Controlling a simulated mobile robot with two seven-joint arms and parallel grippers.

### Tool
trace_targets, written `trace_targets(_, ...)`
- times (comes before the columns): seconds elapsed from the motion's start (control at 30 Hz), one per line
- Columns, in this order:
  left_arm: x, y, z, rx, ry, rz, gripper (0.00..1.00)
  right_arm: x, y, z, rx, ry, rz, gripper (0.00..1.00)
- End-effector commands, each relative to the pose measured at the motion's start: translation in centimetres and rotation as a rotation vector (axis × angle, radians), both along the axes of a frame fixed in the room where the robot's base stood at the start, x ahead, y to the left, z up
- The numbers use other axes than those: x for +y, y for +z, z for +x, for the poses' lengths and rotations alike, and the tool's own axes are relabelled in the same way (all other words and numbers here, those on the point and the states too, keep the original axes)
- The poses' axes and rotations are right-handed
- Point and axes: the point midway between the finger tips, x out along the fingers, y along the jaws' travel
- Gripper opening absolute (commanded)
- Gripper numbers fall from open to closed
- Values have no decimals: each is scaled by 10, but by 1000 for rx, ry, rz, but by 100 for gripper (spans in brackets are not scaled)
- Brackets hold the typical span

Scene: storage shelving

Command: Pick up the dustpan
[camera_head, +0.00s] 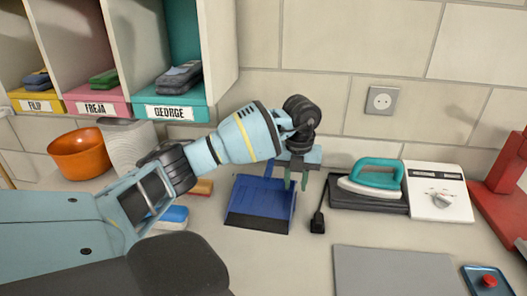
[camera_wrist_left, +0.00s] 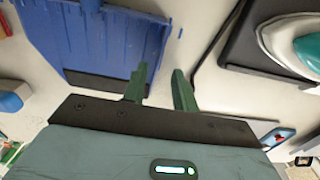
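The blue dustpan (camera_head: 258,205) lies on the counter with its dark front lip toward me. It also fills the upper left of the left wrist view (camera_wrist_left: 100,45). My left gripper (camera_head: 296,181) points down over the dustpan's back right side and partly covers that area. In the left wrist view its two green fingers (camera_wrist_left: 161,82) stand apart with nothing between them, just beside the dustpan's right edge. I cannot tell how high the fingertips are above the counter. My right gripper is out of view.
A teal iron (camera_head: 370,178) rests on a dark pad (camera_head: 375,206) farther right. An orange bowl (camera_head: 78,155) and labelled cubbies (camera_head: 172,110) are at left. A grey mat (camera_head: 395,272) is at front right.

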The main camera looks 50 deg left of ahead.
Motion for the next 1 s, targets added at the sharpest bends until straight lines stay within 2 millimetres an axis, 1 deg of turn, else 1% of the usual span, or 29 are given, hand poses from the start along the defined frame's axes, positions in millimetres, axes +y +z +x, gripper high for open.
trace_targets(0.03,2,-8,-1,5,1,1,28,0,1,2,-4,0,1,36)
trace_targets(0.1,4,-18,-1,3,2,1,28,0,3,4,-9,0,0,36)
trace_targets(0.2,4,-31,-1,3,1,0,28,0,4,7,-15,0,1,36)
trace_targets(0.3,4,-40,-1,2,1,1,28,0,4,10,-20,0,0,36)
trace_targets(0.57,4,-42,0,0,0,1,28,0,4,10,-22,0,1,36)
trace_targets(0.67,4,-42,0,0,0,1,18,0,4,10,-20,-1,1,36)
trace_targets(0.8,4,-42,0,1,0,1,0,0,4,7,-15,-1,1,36)
trace_targets(1.0,4,-42,0,1,0,1,0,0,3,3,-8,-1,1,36)
